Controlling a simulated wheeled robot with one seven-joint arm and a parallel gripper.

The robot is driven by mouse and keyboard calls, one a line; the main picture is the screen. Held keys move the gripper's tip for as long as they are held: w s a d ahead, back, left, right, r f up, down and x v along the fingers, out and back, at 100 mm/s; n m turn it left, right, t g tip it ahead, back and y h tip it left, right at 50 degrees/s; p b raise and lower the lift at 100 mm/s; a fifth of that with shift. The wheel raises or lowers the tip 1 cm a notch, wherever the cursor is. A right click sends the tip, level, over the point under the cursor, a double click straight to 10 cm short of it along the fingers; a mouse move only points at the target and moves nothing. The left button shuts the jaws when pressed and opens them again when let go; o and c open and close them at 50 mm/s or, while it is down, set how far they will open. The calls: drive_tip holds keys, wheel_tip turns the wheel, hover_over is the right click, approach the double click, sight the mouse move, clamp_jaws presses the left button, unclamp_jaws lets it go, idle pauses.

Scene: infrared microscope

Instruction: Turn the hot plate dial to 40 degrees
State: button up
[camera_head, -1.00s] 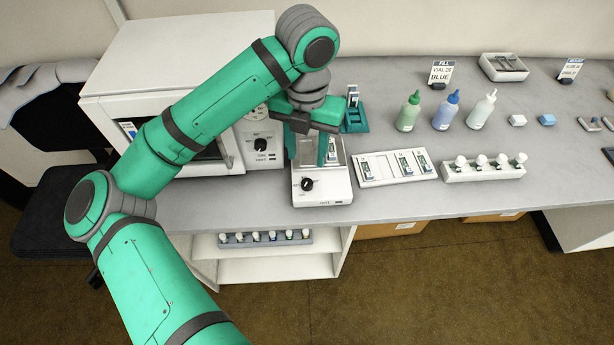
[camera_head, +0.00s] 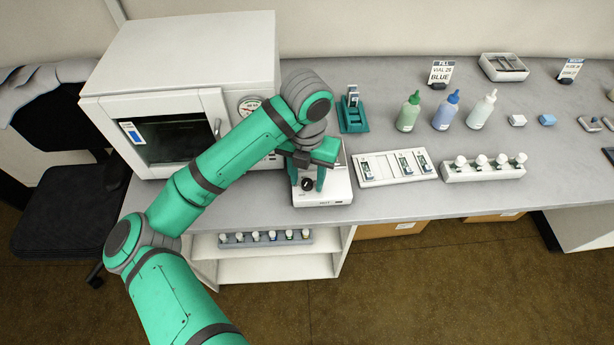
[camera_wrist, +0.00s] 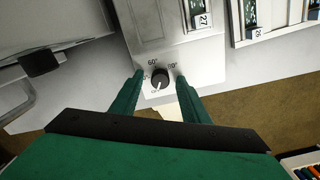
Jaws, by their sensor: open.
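The hot plate (camera_head: 338,193) is a small white box near the front edge of the bench. Its black dial (camera_head: 307,184) sits on the front panel, and it also shows in the wrist view (camera_wrist: 159,79). Labels reading 60° and what looks like 80° stand above the dial in the wrist view; the label at its left is partly hidden by a finger. My gripper (camera_head: 307,180) is open and above the front of the hot plate. In the wrist view its green fingers (camera_wrist: 157,84) are on either side of the dial. I cannot tell whether they touch it.
A white oven (camera_head: 190,60) stands left of the hot plate. A slide tray (camera_head: 375,178) and a white rack (camera_head: 485,173) with several bottles are to the right. A green stand (camera_head: 353,118) is behind. Several dropper bottles (camera_head: 446,112) stand farther right.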

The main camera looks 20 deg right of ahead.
drive_tip(key=shift+c, duration=0.4)
clamp_jaws()
drive_tip(key=c, duration=1)
unclamp_jaws()
drive_tip(key=c, duration=1)
unclamp_jaws()
drive_tip(key=shift+m, duration=0.3)
drive_tip(key=c, duration=1)
unclamp_jaws()
drive_tip(key=m, duration=0.3)
drive_tip(key=shift+a, duration=0.1)
drive_tip(key=c, duration=1)
unclamp_jaws()
drive_tip(key=m, duration=0.3)
drive_tip(key=shift+m, duration=0.3)
drive_tip(key=c, duration=1)
unclamp_jaws()
drive_tip(key=m, duration=0.6)
drive_tip(key=c, duration=1)
unclamp_jaws()
drive_tip(key=shift+m, duration=0.4)
drive_tip(key=c, duration=1)
unclamp_jaws()
